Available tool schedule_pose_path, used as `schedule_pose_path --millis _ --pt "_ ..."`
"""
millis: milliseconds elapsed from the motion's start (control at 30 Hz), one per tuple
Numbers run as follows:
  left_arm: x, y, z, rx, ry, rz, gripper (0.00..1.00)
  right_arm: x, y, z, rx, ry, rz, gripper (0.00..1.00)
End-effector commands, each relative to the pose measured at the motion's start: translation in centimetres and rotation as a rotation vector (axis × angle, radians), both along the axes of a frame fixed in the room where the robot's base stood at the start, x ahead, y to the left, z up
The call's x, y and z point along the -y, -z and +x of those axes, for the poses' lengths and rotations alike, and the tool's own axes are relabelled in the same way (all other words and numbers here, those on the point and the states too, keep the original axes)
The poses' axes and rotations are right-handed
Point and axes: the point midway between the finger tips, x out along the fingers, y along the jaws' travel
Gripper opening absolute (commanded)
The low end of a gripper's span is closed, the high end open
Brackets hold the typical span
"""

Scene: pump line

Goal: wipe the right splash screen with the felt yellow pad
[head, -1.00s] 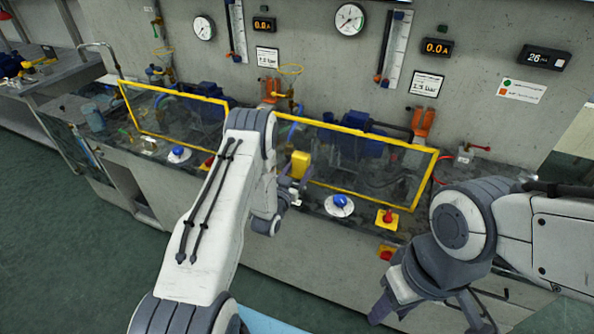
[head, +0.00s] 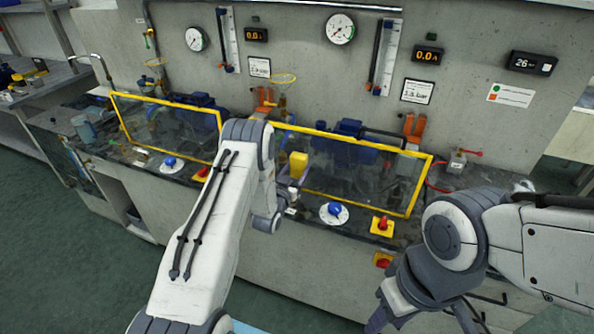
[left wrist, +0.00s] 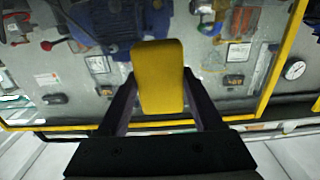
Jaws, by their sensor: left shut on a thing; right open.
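The felt yellow pad (head: 299,164) is held in my left gripper (head: 287,184), which is shut on it. The pad is upright at the left part of the right splash screen (head: 411,212), a clear panel in a yellow frame. In the left wrist view the pad (left wrist: 158,76) sits between the two fingers (left wrist: 160,100), in front of the clear panel. I cannot tell whether the pad touches the panel. My right gripper (head: 425,318) is open and empty at the lower right, in front of the bench.
The left splash screen (head: 165,98) stands to the left. Blue knobs (head: 334,209) and a red switch on a yellow plate (head: 382,226) sit along the bench front below the screens. Pumps and pipes are behind the screens. Gauges (head: 340,28) hang on the wall.

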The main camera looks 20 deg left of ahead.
Motion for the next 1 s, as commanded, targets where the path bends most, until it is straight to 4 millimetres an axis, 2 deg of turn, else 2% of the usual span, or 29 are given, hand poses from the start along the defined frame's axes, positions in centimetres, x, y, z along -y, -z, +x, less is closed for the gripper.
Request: schedule_pose_path --millis 1000 --pt "0.1 0.0 1.6 0.0 0.001 0.0 0.07 0.0 1.1 0.0 0.0 0.0 0.0 0.45"
